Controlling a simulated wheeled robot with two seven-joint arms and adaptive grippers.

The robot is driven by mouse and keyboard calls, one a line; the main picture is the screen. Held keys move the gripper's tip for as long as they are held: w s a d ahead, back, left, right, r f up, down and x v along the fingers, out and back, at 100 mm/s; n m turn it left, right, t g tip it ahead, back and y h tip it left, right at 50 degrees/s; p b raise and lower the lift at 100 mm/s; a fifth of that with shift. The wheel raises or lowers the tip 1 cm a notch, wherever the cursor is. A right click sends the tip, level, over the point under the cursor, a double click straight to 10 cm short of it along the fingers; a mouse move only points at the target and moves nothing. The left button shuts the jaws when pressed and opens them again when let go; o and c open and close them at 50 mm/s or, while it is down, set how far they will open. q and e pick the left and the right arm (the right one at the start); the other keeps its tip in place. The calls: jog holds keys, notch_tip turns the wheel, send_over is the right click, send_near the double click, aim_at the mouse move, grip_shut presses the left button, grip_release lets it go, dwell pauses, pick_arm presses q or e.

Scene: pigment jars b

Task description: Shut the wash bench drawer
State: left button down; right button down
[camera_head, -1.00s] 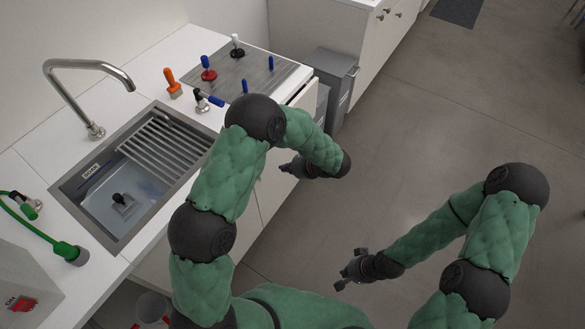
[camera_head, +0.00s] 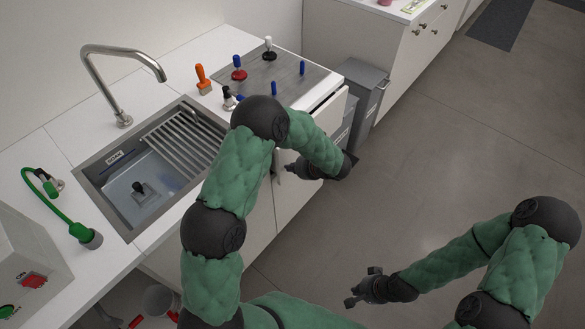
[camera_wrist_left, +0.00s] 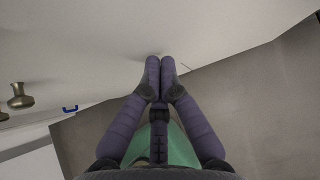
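The wash bench (camera_head: 150,228) runs along the left in the head view, with a sink set in it. My left gripper (camera_head: 284,172) is low beside the bench front. In the left wrist view its fingers (camera_wrist_left: 160,62) are together and empty, near a pale panel with a brass knob (camera_wrist_left: 18,96) to the left; contact is unclear. My right gripper (camera_head: 360,288) is open and empty over the floor.
A tap (camera_head: 122,118), an orange-handled brush (camera_head: 203,80) and several small-handled items stand on the bench top. A grey bin (camera_head: 366,85) stands just beyond the drawer. The floor (camera_head: 450,150) to the right is clear.

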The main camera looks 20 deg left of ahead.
aim_at(284, 160)
pick_arm(q)
jog(key=a, duration=0.1)
jog(key=w+a, duration=0.1)
jog(key=a, duration=0.3)
jog(key=shift+w, duration=0.25)
